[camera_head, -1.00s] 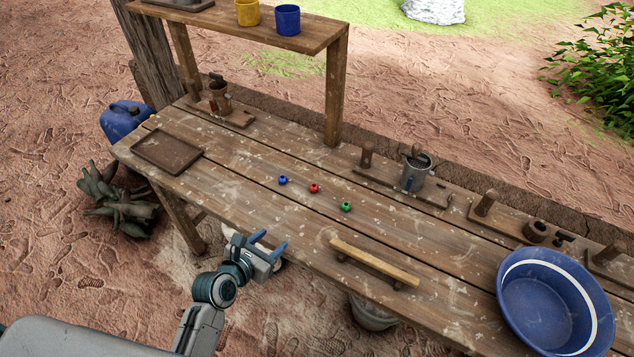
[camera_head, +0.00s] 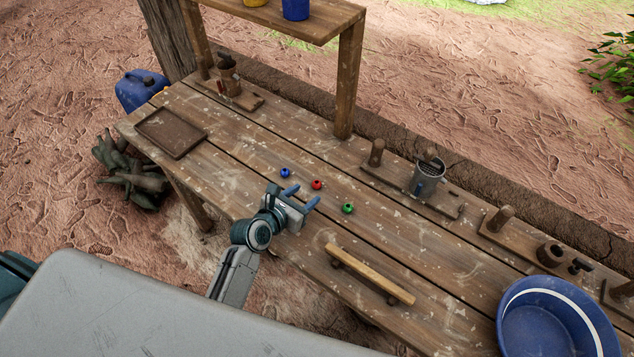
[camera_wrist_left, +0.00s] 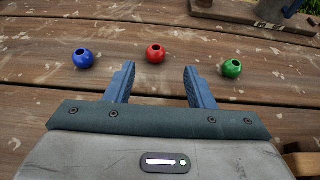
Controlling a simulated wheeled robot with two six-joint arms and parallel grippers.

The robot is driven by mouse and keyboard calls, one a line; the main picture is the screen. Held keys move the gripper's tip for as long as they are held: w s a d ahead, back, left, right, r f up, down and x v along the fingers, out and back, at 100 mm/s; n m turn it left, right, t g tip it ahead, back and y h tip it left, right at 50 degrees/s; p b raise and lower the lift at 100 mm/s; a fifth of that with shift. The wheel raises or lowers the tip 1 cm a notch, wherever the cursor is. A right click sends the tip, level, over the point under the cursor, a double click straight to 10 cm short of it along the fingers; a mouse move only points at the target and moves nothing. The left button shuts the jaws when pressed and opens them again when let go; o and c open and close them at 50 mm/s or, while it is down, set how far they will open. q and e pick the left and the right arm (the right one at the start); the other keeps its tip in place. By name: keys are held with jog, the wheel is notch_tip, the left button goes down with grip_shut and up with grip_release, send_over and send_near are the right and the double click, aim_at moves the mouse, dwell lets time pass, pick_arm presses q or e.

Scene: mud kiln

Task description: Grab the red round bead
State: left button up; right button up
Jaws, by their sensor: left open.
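The red round bead (camera_head: 317,185) lies on the wooden table between a blue bead (camera_head: 285,172) and a green bead (camera_head: 348,208). My left gripper (camera_head: 302,196) is open and empty above the table's front part, just short of the red bead. In the left wrist view the red bead (camera_wrist_left: 155,53) sits ahead of the gap between the two fingers (camera_wrist_left: 157,84), apart from both. The blue bead (camera_wrist_left: 83,58) is left of the fingers there, and the green bead (camera_wrist_left: 232,68) is right of them. My right gripper is not in view.
A wooden bar (camera_head: 370,273) lies near the front edge. A dark tray (camera_head: 171,133) is at the left end, a blue basin (camera_head: 548,320) at the right. A metal cup (camera_head: 427,178) stands on a wooden board behind the beads. A raised shelf (camera_head: 280,22) stands at the back.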

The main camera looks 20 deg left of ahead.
aim_at(314, 186)
pick_arm(q)
jog(key=x, duration=0.3)
jog(key=p+x, duration=0.1)
jog(key=x, duration=0.1)
jog(key=shift+w+a+f, duration=0.15)
jog(key=shift+w, duration=0.2)
jog(key=c, duration=1)
